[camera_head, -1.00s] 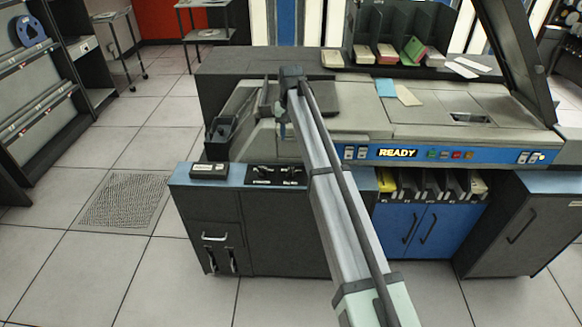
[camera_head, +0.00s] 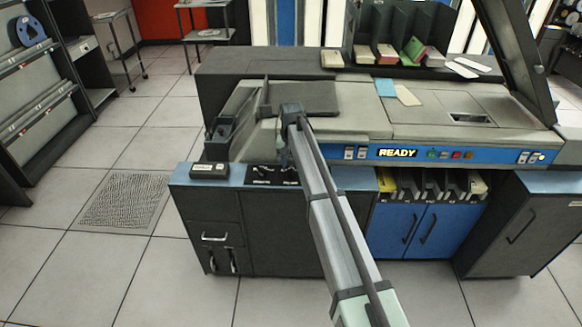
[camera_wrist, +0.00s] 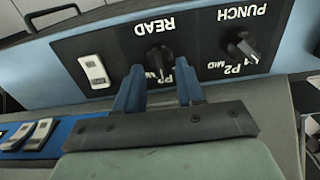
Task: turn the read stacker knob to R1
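The black panel (camera_wrist: 130,40) shows upside down in the wrist view, with the labels READ and PUNCH. The read stacker knob (camera_wrist: 158,57) is dark, beside the READ label. My gripper (camera_wrist: 160,70) has two blue fingers spread apart, with the knob showing between their tips. I cannot tell whether either finger touches it. The knob's pointer and part of its position labels are hard to read or hidden by the fingers. In the head view, the panel (camera_head: 262,174) is on the low blue-topped cabinet, with my arm's end above its right part.
The punch knob (camera_wrist: 242,46) sits to the right of the read knob in the wrist view. A white rocker switch (camera_wrist: 94,71) is to the left. The machine's sloped grey body (camera_head: 350,120) rises behind the panel. A small dark box (camera_head: 209,170) sits left of the panel.

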